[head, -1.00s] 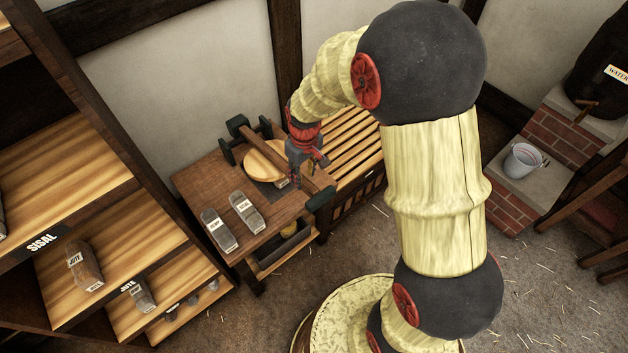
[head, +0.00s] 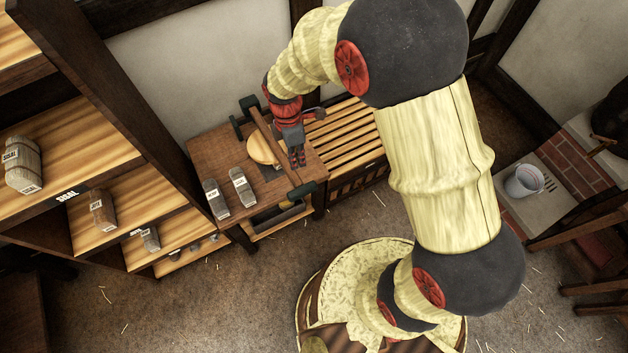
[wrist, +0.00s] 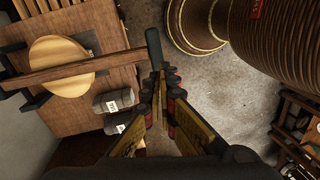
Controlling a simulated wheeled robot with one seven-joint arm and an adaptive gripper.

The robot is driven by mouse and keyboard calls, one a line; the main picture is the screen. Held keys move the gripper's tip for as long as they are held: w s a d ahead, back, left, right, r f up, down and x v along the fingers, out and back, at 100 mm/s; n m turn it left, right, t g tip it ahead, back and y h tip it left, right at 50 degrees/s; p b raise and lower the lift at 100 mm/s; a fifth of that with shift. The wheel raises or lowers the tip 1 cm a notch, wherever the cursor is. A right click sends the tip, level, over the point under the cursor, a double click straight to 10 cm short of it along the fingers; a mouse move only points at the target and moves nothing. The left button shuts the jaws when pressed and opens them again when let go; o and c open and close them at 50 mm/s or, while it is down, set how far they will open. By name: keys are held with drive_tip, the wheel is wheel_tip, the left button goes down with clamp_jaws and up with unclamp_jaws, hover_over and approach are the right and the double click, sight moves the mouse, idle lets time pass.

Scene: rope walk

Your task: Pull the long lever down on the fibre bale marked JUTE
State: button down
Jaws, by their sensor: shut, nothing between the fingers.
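A long wooden lever (head: 268,132) with dark ends runs across a small brown table, over a round pale wooden disc (head: 263,148). In the wrist view the lever (wrist: 85,70) ends in a dark crossbar handle (wrist: 154,48). My gripper (head: 298,163) points down on the lever's right side, near its handle (head: 301,189). In the wrist view my shut, empty fingers (wrist: 160,78) are close to the handle; whether they touch cannot be told. Two grey bales, one (head: 215,199) beside another (head: 241,186), lie on the table. Any bale under the disc is hidden.
Shelves with bales and a SISAL sign (head: 68,195) stand at left. A slatted bench (head: 345,135) adjoins the table. A bucket (head: 524,181) stands on a ledge at right. Straw-strewn floor in front is clear.

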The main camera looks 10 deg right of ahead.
drive_tip(key=n, duration=0.2)
drive_tip(key=b, duration=0.2)
approach(303, 192)
drive_tip(key=f, duration=0.4)
drive_tip(key=s+f, duration=0.1)
drive_tip(key=f, duration=0.1)
drive_tip(key=shift+s+d+f, duration=0.1)
drive_tip(key=shift+d+f, duration=0.05)
drive_tip(key=shift+f, duration=0.25)
